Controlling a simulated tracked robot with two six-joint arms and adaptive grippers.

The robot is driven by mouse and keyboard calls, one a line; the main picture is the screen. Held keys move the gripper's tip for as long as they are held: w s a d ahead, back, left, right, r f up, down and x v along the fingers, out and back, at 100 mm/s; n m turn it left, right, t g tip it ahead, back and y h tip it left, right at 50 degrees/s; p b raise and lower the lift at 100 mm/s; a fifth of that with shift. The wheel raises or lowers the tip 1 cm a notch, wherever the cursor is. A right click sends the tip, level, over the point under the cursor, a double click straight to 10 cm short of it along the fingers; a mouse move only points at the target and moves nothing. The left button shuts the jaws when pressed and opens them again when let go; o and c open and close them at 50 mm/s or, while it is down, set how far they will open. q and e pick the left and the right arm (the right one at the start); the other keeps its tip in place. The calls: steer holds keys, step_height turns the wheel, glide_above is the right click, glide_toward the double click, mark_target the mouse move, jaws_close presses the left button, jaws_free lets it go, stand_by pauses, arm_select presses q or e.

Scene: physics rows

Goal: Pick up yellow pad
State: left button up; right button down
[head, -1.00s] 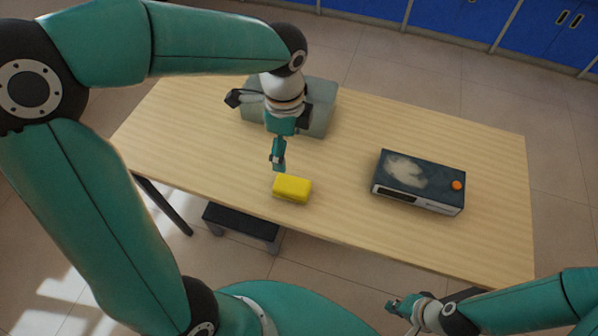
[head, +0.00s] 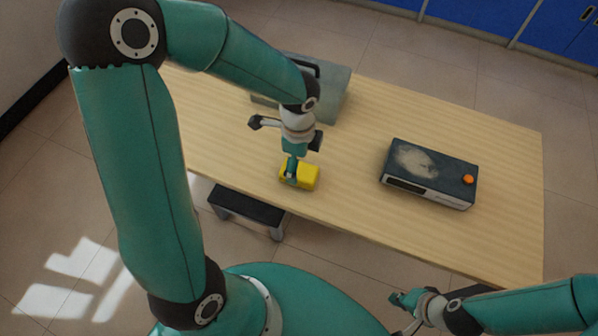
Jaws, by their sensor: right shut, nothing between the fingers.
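The yellow pad (head: 307,176) lies on the wooden table near its front edge, left of the middle. My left gripper (head: 291,179) comes down from above and its fingers overlap the pad's left part in the picture. They hide some of the pad, and I cannot tell whether they touch it or how far they are parted. My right gripper (head: 402,300) is low at the bottom right, shut and empty, in front of the table and well away from the pad.
A dark box with an orange knob (head: 468,179) and a pale patch on top stands to the right on the table (head: 480,135). A grey case with a handle (head: 335,92) stands behind my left gripper. A black-topped stool (head: 247,207) is by the table's front edge.

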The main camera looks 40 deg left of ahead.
mark_target(299, 170)
arm_select(q)
step_height(299, 170, down, 4)
steer(key=shift+s+d+f+b, duration=0.1)
steer(key=shift+f+b, duration=0.05)
steer(key=shift+b, duration=0.15)
steer(key=shift+c, duration=0.3)
steer(key=c, duration=1.2)
step_height(299, 170, up, 20)
steer(key=p, duration=0.2)
steer(key=shift+p, duration=0.4)
